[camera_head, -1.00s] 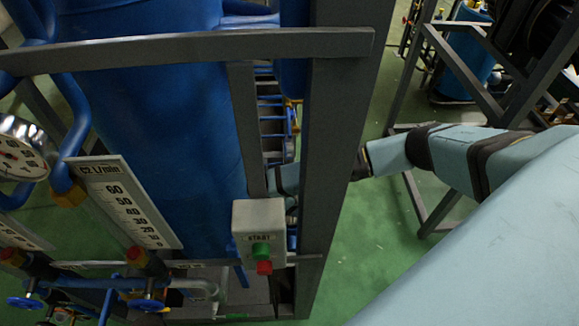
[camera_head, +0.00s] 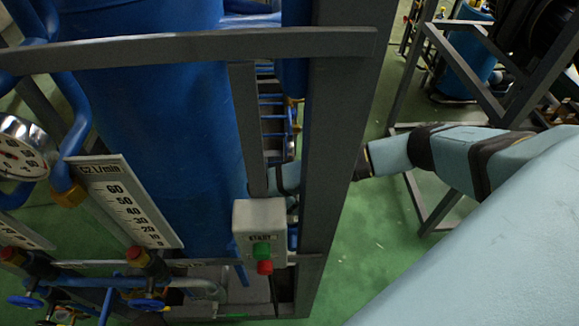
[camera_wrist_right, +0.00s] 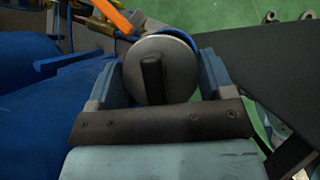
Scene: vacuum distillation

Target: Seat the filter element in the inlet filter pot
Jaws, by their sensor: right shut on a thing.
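In the right wrist view, my right gripper (camera_wrist_right: 160,62) has its two blue-grey fingers on either side of a round grey disc-topped piece (camera_wrist_right: 178,72) with a black upright grip on it. The gripper is shut on this piece, which looks like the filter element. A blue curved rim (camera_wrist_right: 182,34) shows just beyond the disc; it may be the filter pot, but I cannot tell whether the piece is inside it. In the head view, my right arm reaches behind the grey frame post, which hides the gripper. My left gripper is in neither view.
A grey frame post (camera_head: 336,160) and crossbar (camera_head: 190,47) stand before a large blue tank (camera_head: 160,150). A start button box (camera_head: 260,228) is fixed low on the frame. An orange bar (camera_wrist_right: 115,17) lies close to the disc.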

